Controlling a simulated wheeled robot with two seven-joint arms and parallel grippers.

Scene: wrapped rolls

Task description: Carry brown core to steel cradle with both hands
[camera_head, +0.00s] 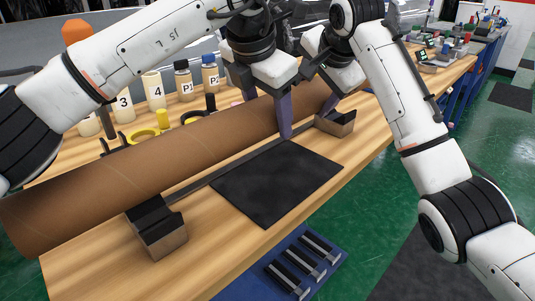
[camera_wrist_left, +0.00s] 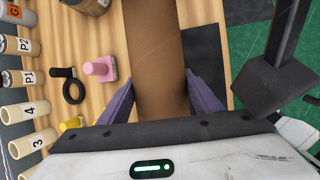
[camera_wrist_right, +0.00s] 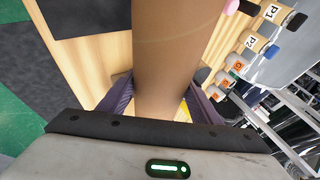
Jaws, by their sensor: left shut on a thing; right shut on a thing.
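The brown core (camera_head: 140,170) is a long cardboard tube running from lower left to upper right in the head view. My left gripper (camera_head: 264,104) is shut on it right of its middle; its fingers straddle the core (camera_wrist_left: 155,60) in the left wrist view. My right gripper (camera_head: 322,97) is shut on it near the far right end, also seen in the right wrist view (camera_wrist_right: 160,95). The cradle (camera_head: 162,236) has two dark-topped blocks joined by a rail, the second block (camera_head: 337,123) at right. The core lies along it; I cannot tell whether they touch.
A black mat (camera_head: 275,185) lies in front of the rail. Numbered cylinders (camera_head: 154,90), bottles and yellow rings (camera_head: 142,134) stand behind the core. A blue tray with dark bars (camera_head: 300,268) is below the table's front edge. The core's left end overhangs the table.

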